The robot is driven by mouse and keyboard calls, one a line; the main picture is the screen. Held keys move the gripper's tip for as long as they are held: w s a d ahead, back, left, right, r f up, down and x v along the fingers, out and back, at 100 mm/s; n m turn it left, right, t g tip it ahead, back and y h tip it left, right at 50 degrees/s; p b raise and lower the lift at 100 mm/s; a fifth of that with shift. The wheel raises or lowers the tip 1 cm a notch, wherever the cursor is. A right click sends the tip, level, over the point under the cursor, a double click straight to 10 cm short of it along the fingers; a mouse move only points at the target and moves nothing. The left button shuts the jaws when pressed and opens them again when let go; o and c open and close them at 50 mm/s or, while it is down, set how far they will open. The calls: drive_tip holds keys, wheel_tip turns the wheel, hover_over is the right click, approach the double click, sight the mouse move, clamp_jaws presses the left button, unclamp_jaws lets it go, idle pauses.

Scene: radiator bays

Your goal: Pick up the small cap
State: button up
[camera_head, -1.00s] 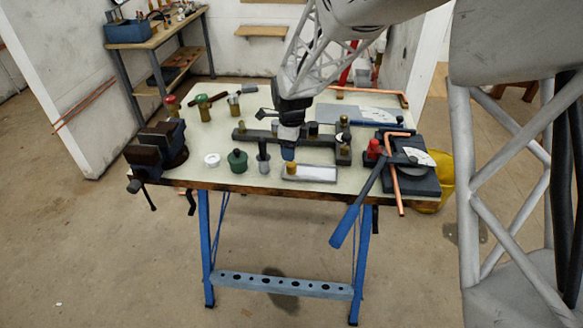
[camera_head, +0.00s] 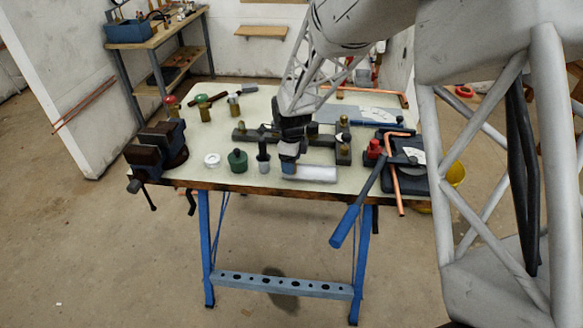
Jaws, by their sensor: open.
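A small grey-white tray (camera_head: 318,174) lies near the front edge of the bench. A small brass-coloured cap stood at the tray's left end in the earlier view; my gripper now covers that spot and the cap is hidden or nearly so. My gripper (camera_head: 289,166) points down at the tray's left end, its blue fingertips low over that spot. It is open; I cannot tell whether the fingers are around the cap or touching it.
A dark grey cylinder (camera_head: 263,158), a green bottle (camera_head: 237,162) and a white roll (camera_head: 212,160) stand left of my gripper. A vise (camera_head: 157,150) sits at the left edge. A dark manifold bar (camera_head: 252,136) lies behind. A blue-handled pipe bender (camera_head: 345,226) overhangs the front right.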

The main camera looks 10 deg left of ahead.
drive_tip(key=shift+f, duration=0.35)
idle(0.3)
drive_tip(key=c, duration=1)
